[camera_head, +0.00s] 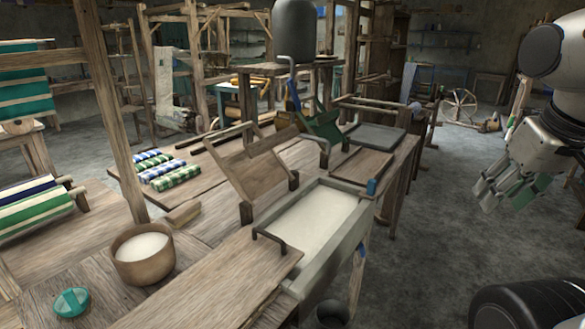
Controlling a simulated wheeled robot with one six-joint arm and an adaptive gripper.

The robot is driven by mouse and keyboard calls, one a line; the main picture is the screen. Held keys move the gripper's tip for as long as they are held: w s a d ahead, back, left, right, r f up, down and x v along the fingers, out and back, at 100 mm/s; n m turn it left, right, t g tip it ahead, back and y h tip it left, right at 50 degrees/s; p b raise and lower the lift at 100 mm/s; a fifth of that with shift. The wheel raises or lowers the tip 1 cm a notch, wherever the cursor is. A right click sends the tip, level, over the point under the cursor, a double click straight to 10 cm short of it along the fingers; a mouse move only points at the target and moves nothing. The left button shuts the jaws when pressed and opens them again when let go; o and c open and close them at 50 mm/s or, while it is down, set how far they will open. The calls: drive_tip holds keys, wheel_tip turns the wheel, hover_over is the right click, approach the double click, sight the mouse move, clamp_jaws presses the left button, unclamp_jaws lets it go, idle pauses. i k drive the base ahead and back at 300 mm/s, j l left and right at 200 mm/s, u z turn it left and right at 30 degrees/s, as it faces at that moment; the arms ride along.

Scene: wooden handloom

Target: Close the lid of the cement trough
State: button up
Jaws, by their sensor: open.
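The long grey trough (357,238) stands along the right side of the wooden worktable, with pale material (312,222) showing inside. A wooden panel (252,168) stands tilted up at the trough's left side, near two dark brackets, and looks like its raised lid. A flat board with a dark handle (205,288) lies at the trough's near end, and another flat board (361,164) lies at its far end. I cannot tell whether either belongs to the lid. My gripper (500,196) is open and empty at the right, apart from the trough, fingers pointing down and left.
A wooden bowl (142,262) of pale material and a teal round item (71,301) are at the left front. Striped cloth rolls (172,176) lie behind. A wooden post (110,110) rises at the left. The floor (440,250) right of the trough is mostly clear.

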sight(222, 289)
drive_tip(key=k+j+u, duration=0.15)
drive_tip(key=u, duration=0.25)
drive_tip(key=k+j+u, duration=0.1)
drive_tip(key=u, duration=0.35)
drive_tip(key=i+l+u, duration=0.2)
drive_tip(key=u, duration=0.25)
drive_tip(key=l, duration=0.1)
